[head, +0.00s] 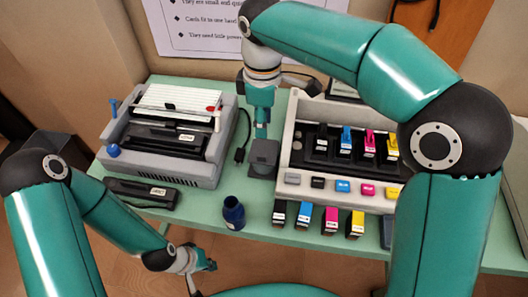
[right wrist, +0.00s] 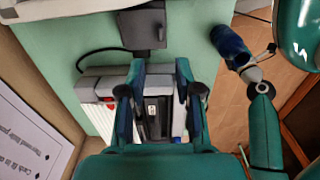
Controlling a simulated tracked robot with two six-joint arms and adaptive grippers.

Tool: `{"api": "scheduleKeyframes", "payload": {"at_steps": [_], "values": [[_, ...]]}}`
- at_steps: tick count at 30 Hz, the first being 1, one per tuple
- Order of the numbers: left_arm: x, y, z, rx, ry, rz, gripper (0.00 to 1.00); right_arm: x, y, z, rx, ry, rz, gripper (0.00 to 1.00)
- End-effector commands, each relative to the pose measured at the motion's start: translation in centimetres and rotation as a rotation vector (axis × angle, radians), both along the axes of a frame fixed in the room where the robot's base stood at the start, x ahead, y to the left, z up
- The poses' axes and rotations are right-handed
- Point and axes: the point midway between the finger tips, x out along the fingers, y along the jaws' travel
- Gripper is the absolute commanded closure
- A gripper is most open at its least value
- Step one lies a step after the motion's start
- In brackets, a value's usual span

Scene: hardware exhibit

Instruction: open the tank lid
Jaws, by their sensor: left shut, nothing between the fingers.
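No part is clearly marked as the tank lid. A small dark grey box (head: 264,158) with a cable sits between two machines; it also shows in the right wrist view (right wrist: 140,30). My right gripper (head: 262,130) points down just above this box in the head view; in the right wrist view its fingers (right wrist: 160,72) are apart with nothing held. Contact with the box cannot be told. A dark blue bottle (head: 233,213) stands upright near the table's front edge. My left gripper (head: 210,265) is shut and empty, in front of the table, below and left of the bottle.
A grey machine (head: 203,170) with a blue knob and a red button stands left. A light-coloured printer (head: 284,160) with coloured cartridges stands right, and several loose cartridges (head: 304,215) stand before it. A black labelled block (head: 143,192) lies front left. Bare green table (head: 190,205) shows around the bottle.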

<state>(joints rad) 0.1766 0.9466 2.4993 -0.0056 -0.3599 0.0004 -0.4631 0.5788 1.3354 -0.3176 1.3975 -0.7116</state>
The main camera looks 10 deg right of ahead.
Motion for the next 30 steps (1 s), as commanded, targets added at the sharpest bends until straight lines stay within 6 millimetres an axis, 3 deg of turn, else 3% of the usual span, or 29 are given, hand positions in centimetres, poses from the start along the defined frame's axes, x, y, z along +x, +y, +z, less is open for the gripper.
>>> {"api": "scheduleKeyframes", "payload": {"at_steps": [6, 15, 21, 30], "values": [[0.0, 0.0, -0.4, 0.0, -0.001, 0.0, 1.0, -0.1, -0.1, -5.1, -0.002, 0.007, -0.001, 0.67], [0.0, 0.0, -0.4, 0.0, -0.001, 0.0, 1.0, -0.1, -0.1, -10.4, -0.001, 0.004, -0.002, 0.67], [0.0, 0.0, -0.4, 0.0, -0.001, 0.0, 1.0, -0.1, -0.1, -12.0, -0.001, 0.001, -0.002, 0.67], [0.0, 0.0, -0.4, 0.0, -0.001, 0.0, 1.0, 0.0, -0.1, -12.2, 0.0, 0.001, -0.002, 0.67]]}}
